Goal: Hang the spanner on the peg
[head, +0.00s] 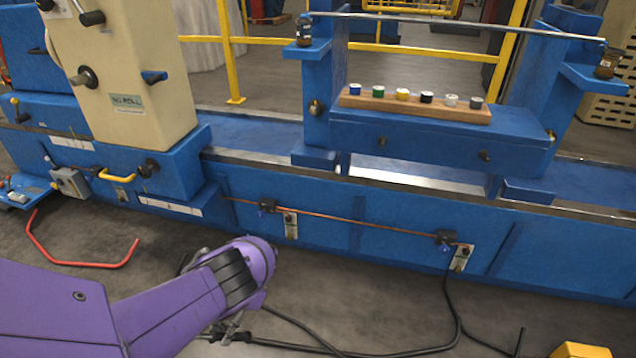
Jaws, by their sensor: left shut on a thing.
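My left arm is purple and comes in from the lower left. Its gripper (228,336) hangs below the wrist near the bottom edge, low over the grey floor and in front of the blue machine bed. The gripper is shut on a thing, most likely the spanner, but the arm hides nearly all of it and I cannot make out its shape. I cannot make out a peg for hanging it anywhere in the view. My right gripper is not in view.
The blue machine bed (380,255) runs across the view. A bent red bar (75,263) and a black cable (452,300) lie on the floor. A yellow block (580,350) is at bottom right.

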